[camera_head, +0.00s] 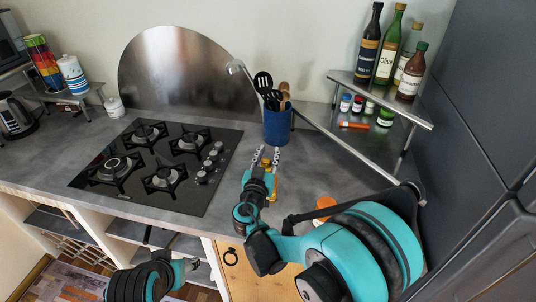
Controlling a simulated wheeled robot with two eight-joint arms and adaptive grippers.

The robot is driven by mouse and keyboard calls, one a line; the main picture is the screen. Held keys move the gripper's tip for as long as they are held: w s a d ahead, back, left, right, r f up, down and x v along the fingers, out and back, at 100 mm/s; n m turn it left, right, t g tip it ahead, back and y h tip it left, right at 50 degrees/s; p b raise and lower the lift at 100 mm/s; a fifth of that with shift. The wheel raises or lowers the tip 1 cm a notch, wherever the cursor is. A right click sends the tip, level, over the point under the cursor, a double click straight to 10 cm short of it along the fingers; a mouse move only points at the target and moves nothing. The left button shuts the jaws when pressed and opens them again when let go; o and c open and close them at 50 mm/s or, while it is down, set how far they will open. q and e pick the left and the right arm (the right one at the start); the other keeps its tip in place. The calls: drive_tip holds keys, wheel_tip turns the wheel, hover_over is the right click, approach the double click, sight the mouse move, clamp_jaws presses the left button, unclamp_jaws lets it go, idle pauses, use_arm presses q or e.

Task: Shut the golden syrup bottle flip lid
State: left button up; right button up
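A golden-yellow bottle (271,187), likely the syrup bottle, stands near the counter's front edge, mostly hidden by my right gripper and wrist. Its flip lid cannot be made out clearly. My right gripper (266,155) is over the bottle, its two fingers apart and pointing toward the back of the counter. A little yellow shows near the fingers; I cannot tell whether they touch it. My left arm shows low in the picture, below the counter edge; its gripper end (193,265) is small and its fingers are unclear.
A blue utensil pot (277,127) stands just behind my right gripper. A gas hob (158,165) lies to the left. A corner shelf (405,105) with bottles and jars stands right. An orange object (325,203) is partly behind my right arm.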

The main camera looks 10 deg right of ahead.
drive_tip(key=shift+s+a+f+t+h+b, duration=0.1)
drive_tip(key=shift+s+f+t+h+b, duration=0.15)
drive_tip(key=shift+t+b, duration=1)
drive_tip(key=shift+s+f+t+h+b, duration=0.1)
drive_tip(key=shift+t+h+b, duration=0.2)
drive_tip(key=shift+b, duration=1.75)
clamp_jaws()
drive_tip(key=shift+r+t+b, duration=0.2)
drive_tip(key=shift+t+b, duration=0.25)
drive_tip(key=shift+r, duration=0.15)
drive_tip(key=o, duration=1.2)
unclamp_jaws()
drive_tip(key=shift+s+a, duration=0.1)
drive_tip(key=v, duration=1.2)
